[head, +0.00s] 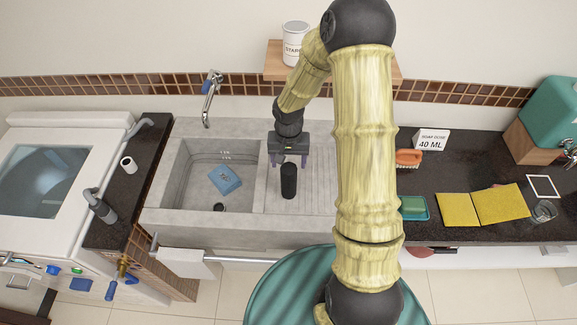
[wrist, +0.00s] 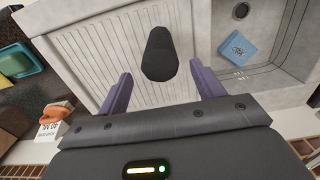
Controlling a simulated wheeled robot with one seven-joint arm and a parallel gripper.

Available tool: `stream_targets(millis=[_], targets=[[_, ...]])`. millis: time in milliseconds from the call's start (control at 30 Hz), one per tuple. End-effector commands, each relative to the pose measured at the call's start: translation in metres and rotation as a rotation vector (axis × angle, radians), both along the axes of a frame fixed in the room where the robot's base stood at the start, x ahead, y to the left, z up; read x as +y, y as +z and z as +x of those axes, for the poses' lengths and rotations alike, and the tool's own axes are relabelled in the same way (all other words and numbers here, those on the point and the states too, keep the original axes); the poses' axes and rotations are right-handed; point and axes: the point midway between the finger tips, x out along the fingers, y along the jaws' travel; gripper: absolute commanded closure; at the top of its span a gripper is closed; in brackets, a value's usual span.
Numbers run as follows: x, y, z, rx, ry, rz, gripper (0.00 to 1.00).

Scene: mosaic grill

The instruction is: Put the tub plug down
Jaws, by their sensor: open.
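A black, round-ended cylinder (head: 289,184) stands on the ribbed drainboard right of the sink basin; it also shows in the wrist view (wrist: 160,52). I cannot tell whether it is the tub plug. A small dark round spot (head: 218,207) marks the drain on the basin floor, also in the wrist view (wrist: 240,11); whether it is a plug or an open hole is unclear. My gripper (head: 289,161) is open, with its purple fingers (wrist: 162,80) on either side of the cylinder's near end and a visible gap at each side.
A blue sponge or cloth (head: 225,180) lies in the basin (head: 185,200). A faucet (head: 209,95) rises behind it. Right of the drainboard (head: 318,195) are an orange brush (head: 409,158), a teal tray (head: 427,208) and yellow cloths (head: 458,210). The drainboard around the cylinder is clear.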

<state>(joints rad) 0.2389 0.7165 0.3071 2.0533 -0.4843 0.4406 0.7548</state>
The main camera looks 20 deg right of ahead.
Motion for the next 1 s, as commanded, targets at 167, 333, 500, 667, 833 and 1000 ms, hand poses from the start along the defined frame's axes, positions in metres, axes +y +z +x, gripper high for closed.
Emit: stream_targets(millis=[167, 333, 500, 667, 833, 1000], targets=[[0.0, 0.033, 0.001, -0.006, -0.002, -0.001, 0.33], [0.0, 0.063, 0.001, -0.004, -0.001, 0.0, 0.33], [0.0, 0.083, 0.001, -0.002, 0.0, -0.001, 0.33], [0.0, 0.087, 0.0, 0.001, 0.001, 0.001, 0.33], [0.0, 0.087, 0.0, 0.001, 0.001, 0.0, 0.33], [0.0, 0.087, 0.0, 0.001, 0.001, 0.0, 0.33]])
